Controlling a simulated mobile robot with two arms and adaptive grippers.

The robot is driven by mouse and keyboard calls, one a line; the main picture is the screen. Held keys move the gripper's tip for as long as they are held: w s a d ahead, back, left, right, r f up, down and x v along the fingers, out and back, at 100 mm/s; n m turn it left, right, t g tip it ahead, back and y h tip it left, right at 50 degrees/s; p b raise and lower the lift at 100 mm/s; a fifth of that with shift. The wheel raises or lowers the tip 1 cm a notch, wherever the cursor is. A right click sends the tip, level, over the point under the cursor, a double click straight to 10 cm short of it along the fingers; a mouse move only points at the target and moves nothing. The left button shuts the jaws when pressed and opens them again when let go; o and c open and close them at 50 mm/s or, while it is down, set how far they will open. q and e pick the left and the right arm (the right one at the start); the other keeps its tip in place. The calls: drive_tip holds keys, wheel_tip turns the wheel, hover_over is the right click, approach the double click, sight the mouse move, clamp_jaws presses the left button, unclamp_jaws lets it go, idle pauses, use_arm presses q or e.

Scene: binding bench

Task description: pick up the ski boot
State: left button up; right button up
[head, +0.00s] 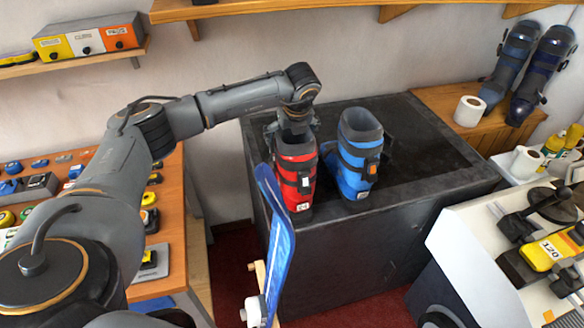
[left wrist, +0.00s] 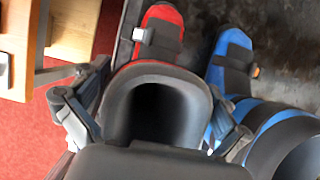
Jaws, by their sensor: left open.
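A red ski boot (head: 296,178) with black and white buckles stands upright on the left part of the black bench top. A blue ski boot (head: 358,155) stands upright just right of it, with a small gap between them. My left gripper (head: 295,132) is over the top of the red boot, pointing down. In the left wrist view its open fingers are on either side of the red boot's dark cuff (left wrist: 158,75). Whether they touch the cuff I cannot tell. The blue boot (left wrist: 232,62) is close to the right finger there. My right gripper is not in view.
A blue ski (head: 279,240) stands tilted in front of the bench's left side. The black bench (head: 440,165) is clear to the right of the boots. A wooden workbench (head: 172,215) with small parts is at left. Dark blue boots (head: 535,65) stand at the back right.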

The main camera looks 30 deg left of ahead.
use_arm(q)
drive_tip(key=shift+d, duration=0.1)
drive_tip(key=c, duration=1)
drive_tip(key=shift+w+r, duration=0.1)
drive_tip(key=shift+c, duration=1)
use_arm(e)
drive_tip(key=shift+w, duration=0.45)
use_arm(q)
drive_tip(key=shift+r, duration=0.1)
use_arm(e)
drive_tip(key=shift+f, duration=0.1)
